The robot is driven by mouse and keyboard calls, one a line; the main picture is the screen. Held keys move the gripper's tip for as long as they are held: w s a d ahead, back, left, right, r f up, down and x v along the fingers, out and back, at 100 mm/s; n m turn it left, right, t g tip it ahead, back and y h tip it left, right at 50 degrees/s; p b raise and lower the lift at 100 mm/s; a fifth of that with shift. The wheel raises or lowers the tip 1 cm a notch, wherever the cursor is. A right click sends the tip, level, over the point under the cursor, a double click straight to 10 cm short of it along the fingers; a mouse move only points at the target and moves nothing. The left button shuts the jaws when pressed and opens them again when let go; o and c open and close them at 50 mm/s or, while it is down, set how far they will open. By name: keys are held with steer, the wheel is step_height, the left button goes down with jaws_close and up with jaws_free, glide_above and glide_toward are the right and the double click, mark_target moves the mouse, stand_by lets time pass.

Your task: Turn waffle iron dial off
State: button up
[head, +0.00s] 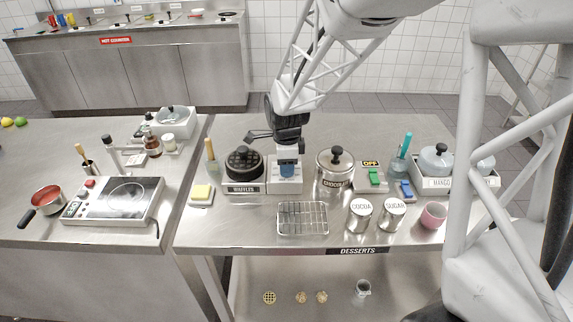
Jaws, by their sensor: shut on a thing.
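The waffle iron (243,165) is black and round, with a handle, and stands behind a WAFFLES label on the steel table. A pale control box (287,187) stands just to its right. The blue dial (287,171) shows on the upper part of this box, directly below my gripper. My gripper (287,157) points down at the box and is shut on the dial. The fingertips and the contact are small and partly hidden by the dark gripper body. I cannot read the dial's setting.
A wire rack (303,218) lies in front of the box. A CHOCOLATE pot (334,172) stands close on the right, beside a green switch (374,177) under an OFF sign. COCOA (360,215) and SUGAR (392,213) tins stand farther right.

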steer(key=n, duration=0.6)
steer(key=shift+n, duration=0.4)
steer(key=n, duration=1.2)
steer(key=shift+n, duration=0.3)
steer(key=n, duration=0.7)
steer(key=o, duration=0.9)
